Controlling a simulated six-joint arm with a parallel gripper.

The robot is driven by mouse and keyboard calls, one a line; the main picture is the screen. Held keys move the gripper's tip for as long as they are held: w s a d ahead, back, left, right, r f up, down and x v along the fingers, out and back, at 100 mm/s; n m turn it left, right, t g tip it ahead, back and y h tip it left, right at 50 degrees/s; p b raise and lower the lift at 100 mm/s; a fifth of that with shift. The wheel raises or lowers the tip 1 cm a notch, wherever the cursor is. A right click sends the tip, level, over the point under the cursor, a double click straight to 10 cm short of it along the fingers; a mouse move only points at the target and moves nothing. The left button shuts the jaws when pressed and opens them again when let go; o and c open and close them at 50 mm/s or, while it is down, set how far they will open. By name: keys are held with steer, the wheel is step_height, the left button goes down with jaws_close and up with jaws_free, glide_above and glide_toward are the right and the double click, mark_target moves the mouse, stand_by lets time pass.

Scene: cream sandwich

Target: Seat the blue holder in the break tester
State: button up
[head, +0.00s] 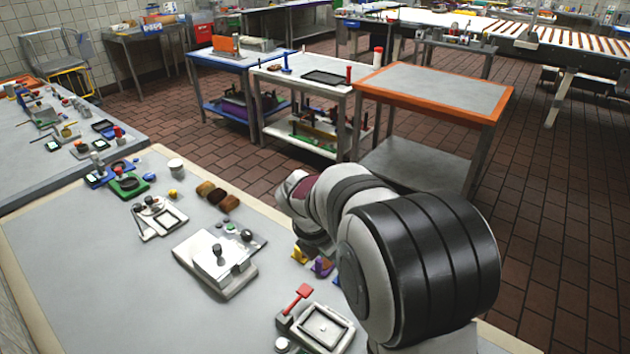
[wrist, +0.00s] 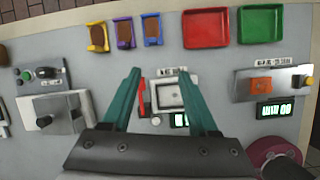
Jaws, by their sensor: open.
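The blue holder (wrist: 152,29) stands at the right end of a row of three in the wrist view, with a brown piece in it. It is beyond my fingertips and apart from them. In the head view the blue holder (head: 337,280) is partly hidden by my arm. My gripper (wrist: 164,72) is open and empty, its teal fingers on either side of a device with a red lever (wrist: 143,98) and a square frame (wrist: 178,94). My gripper is hidden in the head view. I cannot tell which device is the break tester; the labels are unreadable.
A yellow holder (wrist: 97,37) and a purple holder (wrist: 124,33) stand left of the blue one. A red tray (wrist: 205,28) and a green tray (wrist: 261,24) lie to its right. A device with a knob (wrist: 44,120) is left, another with an orange block (wrist: 261,85) right.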

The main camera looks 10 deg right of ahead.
steer(key=w+d+f, duration=0.1)
steer(key=w+f, duration=0.1)
steer(key=f, duration=0.3)
steer(key=w+d+f+n, duration=0.1)
steer(key=w+f, duration=0.1)
steer(key=f, duration=0.3)
steer(key=w+d+f+n, duration=0.1)
steer(key=w+d+f, duration=0.1)
steer(key=f, duration=0.3)
steer(key=shift+w+d+f, duration=0.1)
steer(key=shift+f, duration=0.2)
jaws_close()
